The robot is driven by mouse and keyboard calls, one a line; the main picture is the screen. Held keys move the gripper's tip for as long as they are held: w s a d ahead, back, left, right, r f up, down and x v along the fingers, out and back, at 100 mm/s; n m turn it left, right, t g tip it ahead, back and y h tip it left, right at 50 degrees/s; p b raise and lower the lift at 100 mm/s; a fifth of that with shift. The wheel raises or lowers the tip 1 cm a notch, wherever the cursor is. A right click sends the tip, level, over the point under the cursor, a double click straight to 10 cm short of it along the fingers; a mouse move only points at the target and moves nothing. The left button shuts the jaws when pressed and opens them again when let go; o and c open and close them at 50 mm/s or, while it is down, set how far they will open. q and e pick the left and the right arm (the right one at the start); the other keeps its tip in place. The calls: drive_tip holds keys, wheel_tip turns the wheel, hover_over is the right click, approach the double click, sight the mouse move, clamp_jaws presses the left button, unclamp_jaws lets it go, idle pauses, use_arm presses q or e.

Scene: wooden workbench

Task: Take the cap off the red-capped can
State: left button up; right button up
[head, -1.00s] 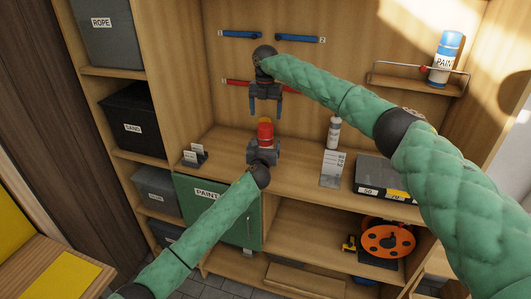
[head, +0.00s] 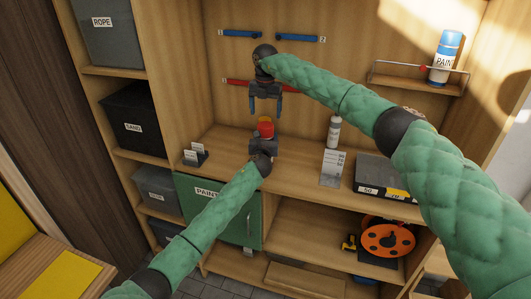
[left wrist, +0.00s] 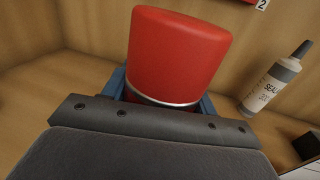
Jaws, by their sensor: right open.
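The red-capped can (head: 266,130) stands upright over the workbench, in front of the back panel. In the left wrist view its red cap (left wrist: 178,52) is on, with a silver band under it; the lower body is hidden behind my gripper. My left gripper (head: 264,143) is at the can from the front, below the cap. Its blue fingers lie on both sides of the can, but I cannot tell whether they press on it. My right gripper (head: 266,105) is open and empty, pointing down just above the cap.
A sealant bottle (head: 334,132) and a white price-like card (head: 333,168) stand to the right, beside a dark case (head: 384,177). A small card holder (head: 195,155) is at the left. Blue (head: 301,38) and red (head: 237,82) bars are on the back panel.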

sight(265, 124)
use_arm(q)
drive_tip(key=c, duration=0.4)
use_arm(e)
drive_tip(key=shift+o, duration=0.3)
drive_tip(key=shift+r, duration=0.1)
wheel_tip(265, 124, up, 5)
drive_tip(key=n, duration=0.8)
wheel_tip(265, 124, down, 12)
drive_tip(key=n, duration=1)
drive_tip(key=c, duration=1.2)
drive_tip(key=shift+r, duration=1.1)
